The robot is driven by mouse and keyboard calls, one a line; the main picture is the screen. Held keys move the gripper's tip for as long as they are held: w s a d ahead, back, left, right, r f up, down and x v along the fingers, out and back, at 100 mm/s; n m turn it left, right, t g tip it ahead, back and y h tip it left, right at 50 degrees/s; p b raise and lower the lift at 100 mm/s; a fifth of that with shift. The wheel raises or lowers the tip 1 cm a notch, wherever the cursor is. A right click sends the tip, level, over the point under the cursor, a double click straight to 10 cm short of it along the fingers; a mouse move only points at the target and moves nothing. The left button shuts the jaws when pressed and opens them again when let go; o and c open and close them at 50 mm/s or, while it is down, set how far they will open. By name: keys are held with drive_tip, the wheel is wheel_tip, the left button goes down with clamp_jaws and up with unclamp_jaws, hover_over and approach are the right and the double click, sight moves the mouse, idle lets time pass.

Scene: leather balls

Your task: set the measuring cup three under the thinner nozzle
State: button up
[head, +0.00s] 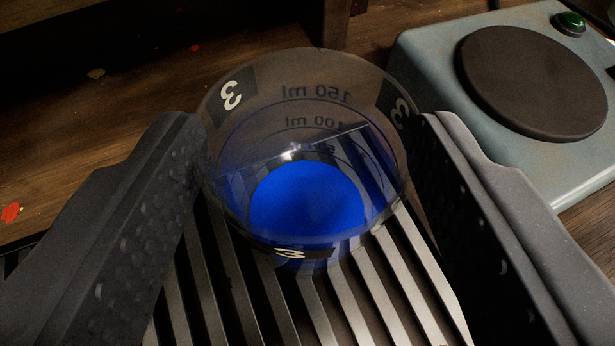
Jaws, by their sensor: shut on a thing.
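The measuring cup three (308,210) is a clear cup with "3" labels and ml marks, seen from above in the middle of the head view. Blue liquid covers its bottom. My gripper (312,150) is shut on the cup, with one dark textured finger against its left side and one against its right side. The cup is over a slatted metal grate (345,310); I cannot tell whether it touches the slats. No nozzle shows in this view.
A dark upright post (325,22) is behind the cup. Small red and yellow specks lie at left.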

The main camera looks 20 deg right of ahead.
drive_tip(key=o, duration=1.4)
drive_tip(key=shift+f, duration=0.1)
drive_tip(key=v, duration=1.2)
